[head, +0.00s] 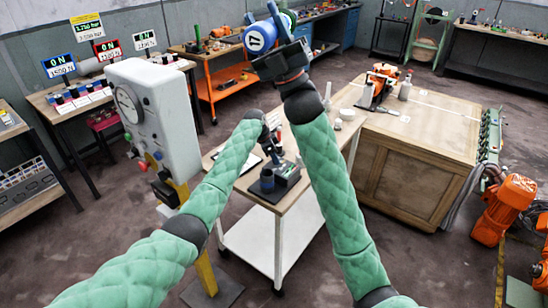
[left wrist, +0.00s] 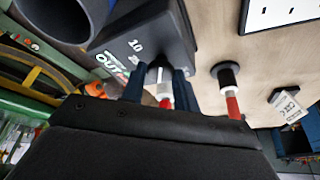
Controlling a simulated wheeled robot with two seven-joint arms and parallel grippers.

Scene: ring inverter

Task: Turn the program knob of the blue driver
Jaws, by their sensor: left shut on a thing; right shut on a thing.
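The blue driver (head: 258,38), a blue cylinder with a round "17" mark on its end, is held up high at the top of the head view. My left gripper (head: 272,149) is low over the small table in the head view. In the left wrist view its blue fingers (left wrist: 158,88) stand either side of a slim black, white and red piece (left wrist: 165,92), next to a dark box (left wrist: 148,38) marked "10".
The box (head: 286,172) stands on the small wheeled table (head: 300,208), with a dark round holder (head: 267,181) beside it. Another black, white and red piece (left wrist: 229,85) is nearby. A grey gauge press (head: 150,115) stands left; a wooden bench (head: 425,150) stands right.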

